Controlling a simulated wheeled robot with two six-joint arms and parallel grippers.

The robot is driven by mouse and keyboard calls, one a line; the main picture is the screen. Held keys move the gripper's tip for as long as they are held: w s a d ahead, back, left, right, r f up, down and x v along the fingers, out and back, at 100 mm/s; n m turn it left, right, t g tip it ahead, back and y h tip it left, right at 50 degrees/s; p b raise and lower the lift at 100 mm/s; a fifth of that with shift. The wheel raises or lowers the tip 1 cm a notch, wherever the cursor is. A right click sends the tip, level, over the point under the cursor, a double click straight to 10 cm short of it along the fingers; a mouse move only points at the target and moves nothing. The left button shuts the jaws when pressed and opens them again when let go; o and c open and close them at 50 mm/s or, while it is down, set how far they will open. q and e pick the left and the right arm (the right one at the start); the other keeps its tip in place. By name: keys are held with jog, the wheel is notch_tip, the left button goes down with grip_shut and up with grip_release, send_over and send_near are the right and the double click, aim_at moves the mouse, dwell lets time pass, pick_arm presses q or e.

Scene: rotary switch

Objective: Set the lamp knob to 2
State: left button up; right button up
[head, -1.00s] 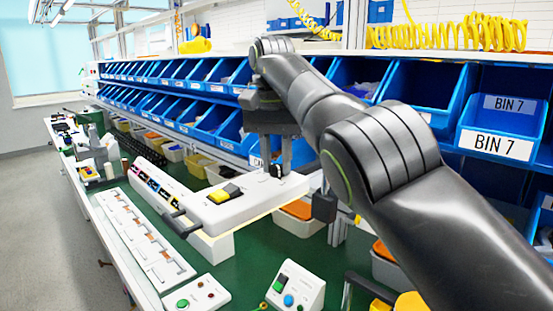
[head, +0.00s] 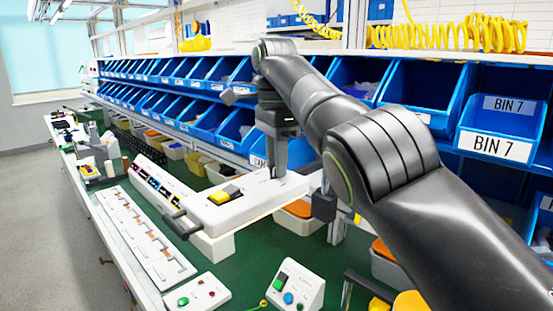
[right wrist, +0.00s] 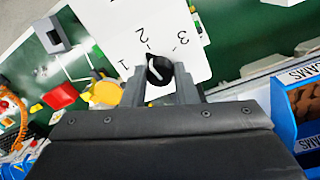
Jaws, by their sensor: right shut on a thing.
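The black lamp knob (right wrist: 158,69) stands on a white panel (right wrist: 115,22) printed 1, 2 and 3 in the right wrist view. Its white line slants up and left, roughly towards the 2, but I cannot read the setting exactly. My right gripper (right wrist: 160,91) is shut on the knob, one finger on each side. In the head view my right gripper (head: 280,172) points down at the right end of the white lamp unit (head: 245,209), and its fingers hide the knob. My left gripper is not in view.
A green-button box (head: 197,296) and a small sloped control box (head: 295,288) stand in front. Blue bins (head: 495,142) line the back. Green bench top lies bare between.

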jog(key=shift+m, duration=1.1)
jog(key=o, duration=1)
jog(key=shift+r, duration=0.15)
jog(key=r+p, duration=0.5)
jog(key=p, duration=0.1)
jog(key=r+p, duration=0.6)
jog(key=p, duration=0.1)
jog(key=r+p, duration=0.6)
jog(key=shift+w+r+p, duration=0.1)
jog(key=shift+w+p, duration=0.2)
jog(key=shift+w, duration=0.1)
jog(key=shift+a, duration=0.1)
